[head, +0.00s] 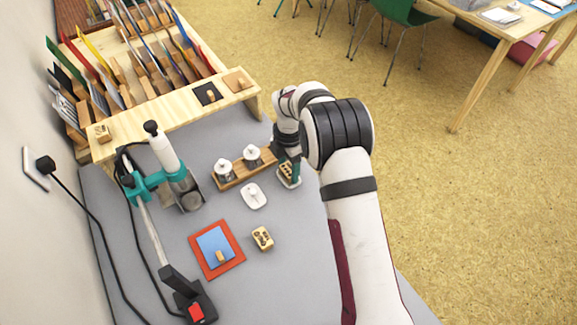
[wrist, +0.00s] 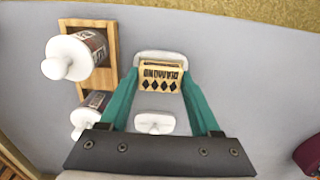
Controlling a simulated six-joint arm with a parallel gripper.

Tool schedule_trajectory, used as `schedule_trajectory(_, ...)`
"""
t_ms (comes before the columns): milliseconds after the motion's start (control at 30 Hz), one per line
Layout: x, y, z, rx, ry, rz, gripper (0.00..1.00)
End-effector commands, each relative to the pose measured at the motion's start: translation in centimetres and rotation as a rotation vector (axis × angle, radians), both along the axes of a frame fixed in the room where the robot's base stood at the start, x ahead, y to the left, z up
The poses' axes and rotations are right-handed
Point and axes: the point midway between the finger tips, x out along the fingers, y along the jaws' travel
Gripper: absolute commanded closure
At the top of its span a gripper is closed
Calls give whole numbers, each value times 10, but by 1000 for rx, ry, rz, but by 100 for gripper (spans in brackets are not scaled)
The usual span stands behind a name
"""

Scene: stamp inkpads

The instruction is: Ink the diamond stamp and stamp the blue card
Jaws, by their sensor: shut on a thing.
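My gripper (wrist: 160,84) is shut on the diamond stamp (wrist: 161,77), a tan block marked DIAMOND with a row of dark diamonds. In the head view my gripper (head: 288,165) and the stamp (head: 289,177) are right of the wooden jar rack, partly hidden by my arm. A white-rimmed pad (wrist: 166,55) shows just beyond the stamp in the wrist view; I cannot tell whether they touch. The blue card (head: 212,240) lies on a red mat (head: 234,262), front left of my gripper, with a small wooden piece (head: 220,257) at its front edge.
Two white-capped jars stand on the rack (head: 235,182). A white dish-like item (head: 253,196) and another tan block with dark marks (head: 262,239) lie nearer. A wooden shelf (head: 180,110) with upright cards is behind. The front right tabletop is clear.

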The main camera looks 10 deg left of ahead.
Motion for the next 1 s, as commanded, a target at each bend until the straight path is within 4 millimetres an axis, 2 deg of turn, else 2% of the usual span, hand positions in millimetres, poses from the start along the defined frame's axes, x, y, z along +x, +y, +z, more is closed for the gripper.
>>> schedule_trajectory(400, -1, 0, 0, -1, 1, 1, 72)
schedule_trajectory(1000, 0, 0, 66, -1, -1, 1, 72)
